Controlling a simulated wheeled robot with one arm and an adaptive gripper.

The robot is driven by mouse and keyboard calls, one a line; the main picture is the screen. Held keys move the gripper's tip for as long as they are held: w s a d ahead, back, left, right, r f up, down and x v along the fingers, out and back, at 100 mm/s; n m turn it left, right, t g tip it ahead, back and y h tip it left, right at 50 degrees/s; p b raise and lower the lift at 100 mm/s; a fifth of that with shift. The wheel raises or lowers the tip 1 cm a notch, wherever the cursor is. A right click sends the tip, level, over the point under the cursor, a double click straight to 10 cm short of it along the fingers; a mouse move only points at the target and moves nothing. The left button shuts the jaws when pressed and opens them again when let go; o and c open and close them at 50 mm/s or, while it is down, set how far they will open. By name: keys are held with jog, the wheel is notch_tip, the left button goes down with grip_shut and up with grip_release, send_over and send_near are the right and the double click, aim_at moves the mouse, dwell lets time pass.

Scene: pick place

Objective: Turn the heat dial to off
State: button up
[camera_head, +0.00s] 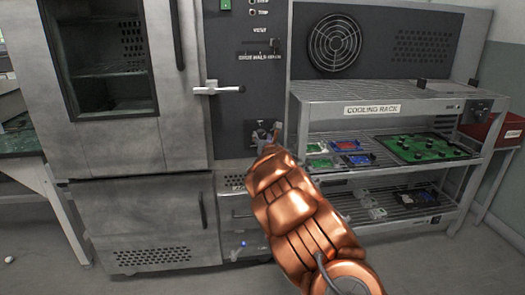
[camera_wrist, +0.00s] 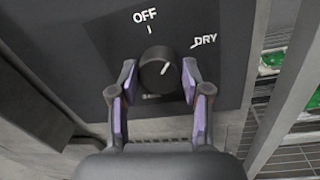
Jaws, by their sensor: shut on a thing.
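The heat dial (camera_wrist: 157,68) is a round black knob on a dark panel, seen in the wrist view. The label OFF (camera_wrist: 145,15) is above it and DRY (camera_wrist: 204,40) is to its upper right. The dial's small white mark points to the upper right, toward the DRY side rather than straight at OFF. My gripper (camera_wrist: 159,76) has its purple-padded fingers on both sides of the dial and is shut on it. In the head view my gripper (camera_head: 268,132) is at the lower part of the dark control panel and hides the dial.
A white door handle (camera_head: 218,89) sticks out above my gripper. The cooling rack (camera_head: 372,109) stands close on the right, with green boards (camera_head: 425,149) and small parts on its shelves. A grey oven cabinet (camera_head: 110,150) fills the left. Floor is clear in front.

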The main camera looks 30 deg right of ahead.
jog(key=n+b, duration=0.1)
jog(key=b, duration=0.1)
jog(key=n+b, duration=0.2)
jog(key=b, duration=0.1)
jog(key=n+b, duration=0.2)
jog(key=b, duration=0.1)
jog(key=shift+d+f, duration=0.1)
jog(key=shift+f, duration=0.15)
jog(key=shift+r+n+g+b, duration=0.2)
jog(key=shift+n+b, duration=0.45)
jog(key=shift+n, duration=0.1)
jog(key=shift+r+n+g+b, duration=0.15)
jog(key=shift+n+g+b, duration=0.05)
jog(key=shift+n+b, duration=0.5)
jog(key=o, duration=1.2)
jog(key=shift+c, duration=0.2)
jog(key=shift+a, duration=0.25)
